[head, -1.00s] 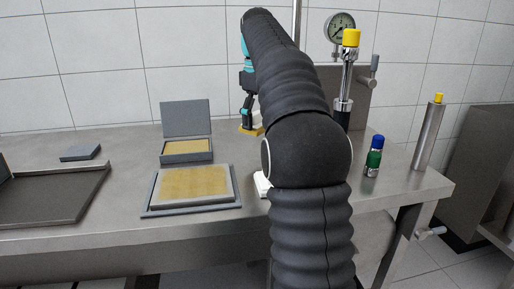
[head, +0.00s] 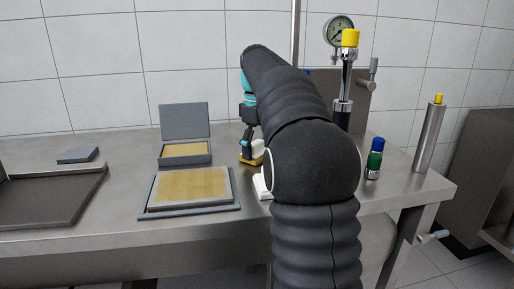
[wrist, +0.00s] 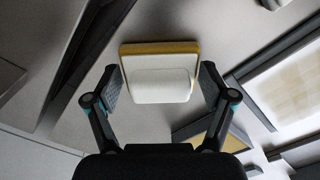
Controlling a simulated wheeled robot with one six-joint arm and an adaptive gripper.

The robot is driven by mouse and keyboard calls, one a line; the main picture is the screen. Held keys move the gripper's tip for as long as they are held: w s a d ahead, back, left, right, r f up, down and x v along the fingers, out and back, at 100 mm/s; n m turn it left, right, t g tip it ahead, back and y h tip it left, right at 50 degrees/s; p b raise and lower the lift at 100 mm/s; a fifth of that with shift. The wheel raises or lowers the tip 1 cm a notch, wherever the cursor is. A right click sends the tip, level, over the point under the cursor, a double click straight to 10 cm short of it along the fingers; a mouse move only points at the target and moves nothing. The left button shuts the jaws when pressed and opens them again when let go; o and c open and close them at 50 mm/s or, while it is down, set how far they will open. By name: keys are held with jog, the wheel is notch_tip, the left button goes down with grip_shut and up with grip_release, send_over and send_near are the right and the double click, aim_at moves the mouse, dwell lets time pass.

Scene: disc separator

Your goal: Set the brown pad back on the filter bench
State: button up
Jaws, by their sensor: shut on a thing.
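The brown pad (head: 250,161) is a yellow-brown slab with a white block on it. My gripper (head: 248,151) is shut on it, above or at the filter bench (head: 120,236), just right of the open grey box. I cannot tell whether the pad touches the bench. In the wrist view, my gripper (wrist: 162,84) has one finger on each side of the pad (wrist: 158,47), with its white block (wrist: 160,86) between them. My arm hides part of the pad's right side in the head view.
An open grey box (head: 186,110) and a framed yellow sheet (head: 190,187) lie left of my gripper. A white thing (head: 261,187) is partly hidden by my arm. A dark tray (head: 40,205) is far left. A blue-green bottle (head: 375,160) and steel cylinder (head: 428,138) stand right.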

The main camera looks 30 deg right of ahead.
aim_at(257, 143)
jog(key=o, duration=1)
jog(key=shift+c, duration=0.2)
notch_tip(257, 143, up, 12)
jog(key=p, duration=0.2)
